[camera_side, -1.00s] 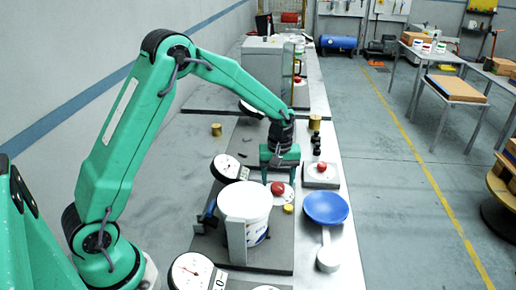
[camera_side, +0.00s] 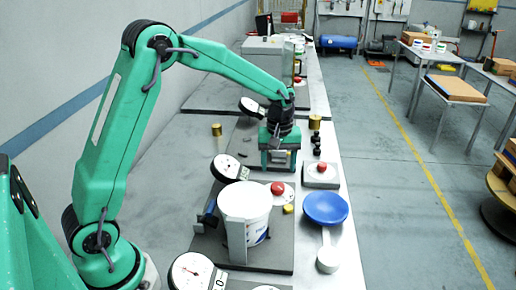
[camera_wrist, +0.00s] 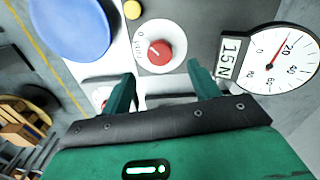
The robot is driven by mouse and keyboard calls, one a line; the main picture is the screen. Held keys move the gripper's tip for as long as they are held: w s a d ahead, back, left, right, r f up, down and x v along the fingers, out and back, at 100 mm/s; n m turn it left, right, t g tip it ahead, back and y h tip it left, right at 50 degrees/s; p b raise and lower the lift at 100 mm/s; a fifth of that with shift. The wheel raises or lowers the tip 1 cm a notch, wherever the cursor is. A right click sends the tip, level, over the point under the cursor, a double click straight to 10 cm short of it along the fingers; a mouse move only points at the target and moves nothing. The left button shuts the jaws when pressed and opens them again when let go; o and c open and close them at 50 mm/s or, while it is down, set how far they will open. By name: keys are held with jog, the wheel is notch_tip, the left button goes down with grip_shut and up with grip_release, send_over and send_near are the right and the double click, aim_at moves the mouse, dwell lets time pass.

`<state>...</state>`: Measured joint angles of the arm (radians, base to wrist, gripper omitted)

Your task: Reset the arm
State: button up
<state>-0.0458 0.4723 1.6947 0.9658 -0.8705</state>
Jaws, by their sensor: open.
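My gripper (camera_side: 278,163) is above the grey bench, pointing down, beyond the white bucket (camera_side: 245,210). In the wrist view my gripper (camera_wrist: 162,84) shows two green fingers spread apart with nothing held between them. In the side view a red knob (camera_side: 278,188) sits just nearer the camera than the gripper. The gripper looks clear of it. The bench directly under the gripper is partly hidden by it.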

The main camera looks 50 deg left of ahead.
jog(key=s+d+r+m+t, duration=0.15)
jog(key=s+r+m, duration=0.25)
jog(key=s+r, duration=0.65)
jog(key=s+r+m+t, duration=0.3)
jog(key=s+m, duration=0.3)
jog(key=s, duration=0.9)
jog(key=shift+d+t, duration=0.35)
jog(key=shift+t, duration=0.1)
